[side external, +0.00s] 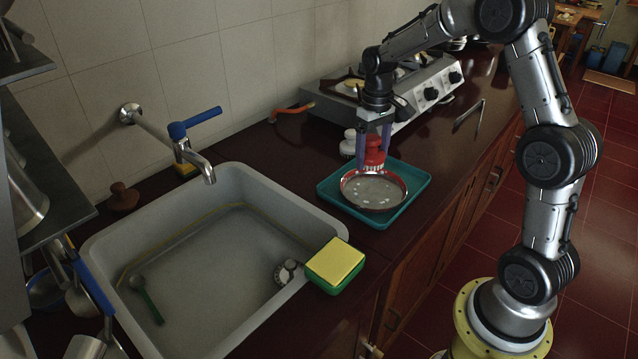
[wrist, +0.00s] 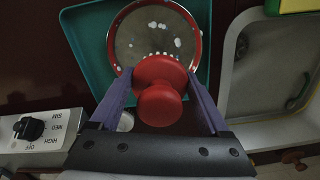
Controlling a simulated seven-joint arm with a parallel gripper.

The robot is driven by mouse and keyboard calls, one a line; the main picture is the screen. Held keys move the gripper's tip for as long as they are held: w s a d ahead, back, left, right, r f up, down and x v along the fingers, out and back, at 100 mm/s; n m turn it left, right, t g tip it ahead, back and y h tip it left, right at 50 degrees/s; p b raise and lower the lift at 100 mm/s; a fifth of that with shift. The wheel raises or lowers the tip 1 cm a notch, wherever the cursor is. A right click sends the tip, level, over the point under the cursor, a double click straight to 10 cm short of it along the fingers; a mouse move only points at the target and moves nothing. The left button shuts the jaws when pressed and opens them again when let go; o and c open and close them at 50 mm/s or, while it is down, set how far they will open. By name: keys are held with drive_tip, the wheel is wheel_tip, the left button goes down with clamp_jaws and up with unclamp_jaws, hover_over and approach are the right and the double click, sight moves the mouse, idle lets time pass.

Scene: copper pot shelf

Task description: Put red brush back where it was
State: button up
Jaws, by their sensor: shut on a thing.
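The red brush (side external: 374,157) has a round red knob and pale bristles. My gripper (side external: 374,148) points down with its two purple fingers on either side of the brush and is shut on it. In the wrist view the brush (wrist: 160,97) sits between the fingers, knob toward the camera, overlapping the near rim of a pan. In the side view it is at the pan's back edge. Whether its bristles touch anything is hard to tell. A white brush-like object (side external: 348,142) stands on the counter just left of it, partly visible in the wrist view (wrist: 125,121).
The red-rimmed pan (side external: 373,190) with white spots lies in a teal tray (side external: 413,190). The sink (side external: 215,270) is left, with a yellow-green sponge (side external: 335,264) on its edge. A stove (side external: 430,80) stands behind. Dark counter is clear right of the tray.

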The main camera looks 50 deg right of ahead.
drive_tip(key=w+a+r+m, duration=0.1)
drive_tip(key=a+r, duration=0.3)
drive_tip(key=a, duration=0.6)
hover_over(301, 186)
drive_tip(key=f, duration=0.6)
drive_tip(key=s+f, duration=0.1)
drive_tip(key=f, duration=0.2)
drive_tip(key=shift+w+f, duration=0.5)
drive_tip(key=shift+f, duration=1.5)
drive_tip(key=shift+f, duration=0.25)
